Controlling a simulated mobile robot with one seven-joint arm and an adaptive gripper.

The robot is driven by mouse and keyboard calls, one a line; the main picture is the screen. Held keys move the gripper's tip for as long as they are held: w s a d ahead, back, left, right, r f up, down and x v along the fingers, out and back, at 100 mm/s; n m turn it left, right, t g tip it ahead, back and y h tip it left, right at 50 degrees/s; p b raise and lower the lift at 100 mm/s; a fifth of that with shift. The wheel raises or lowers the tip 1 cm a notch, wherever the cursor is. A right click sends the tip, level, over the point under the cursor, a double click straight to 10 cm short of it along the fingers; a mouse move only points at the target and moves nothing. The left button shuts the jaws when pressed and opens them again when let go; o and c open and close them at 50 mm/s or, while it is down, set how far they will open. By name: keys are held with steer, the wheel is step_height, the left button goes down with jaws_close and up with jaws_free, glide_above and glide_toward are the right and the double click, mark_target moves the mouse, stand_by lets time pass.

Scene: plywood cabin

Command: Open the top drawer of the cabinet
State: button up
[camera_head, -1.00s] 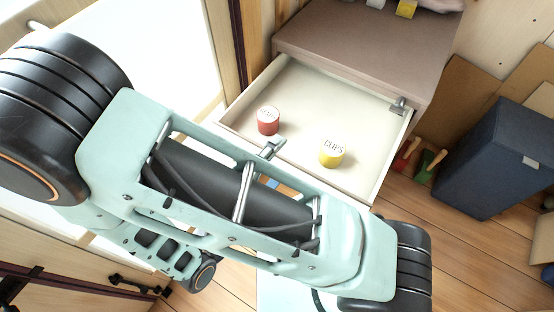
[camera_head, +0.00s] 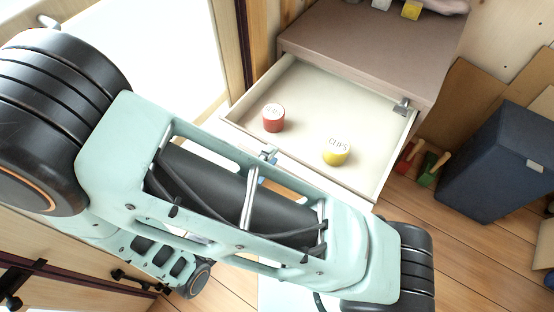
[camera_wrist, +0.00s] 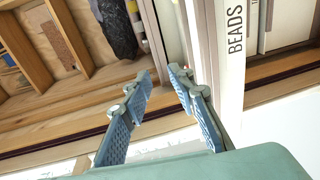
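The cabinet (camera_head: 375,42) has a brown top and stands at the upper middle of the head view. Its top drawer (camera_head: 305,92) is pulled well out and shows a pale interior. A red round container (camera_head: 273,118) and a yellow one (camera_head: 336,153) marked CLIPS stand in it. A small metal handle (camera_head: 268,154) shows at the drawer front, partly behind my arm. In the wrist view my gripper (camera_wrist: 160,76) has its fingertips apart with nothing clearly held between them. A pale panel (camera_wrist: 234,60) marked BEADS is to the right of the fingers. The gripper is hidden in the head view.
A dark blue box (camera_head: 495,160) stands on the wooden floor to the right of the cabinet. Red and green-headed tools (camera_head: 430,168) lean beside it. A bright window is at the upper left. My arm crosses in front of the drawer.

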steer(key=s+a+m+g+h, duration=0.1)
steer(key=s+a, duration=0.1)
steer(key=s, duration=0.5)
steer(key=shift+f+b, duration=0.45)
steer(key=shift+f, duration=0.1)
stand_by(0.4)
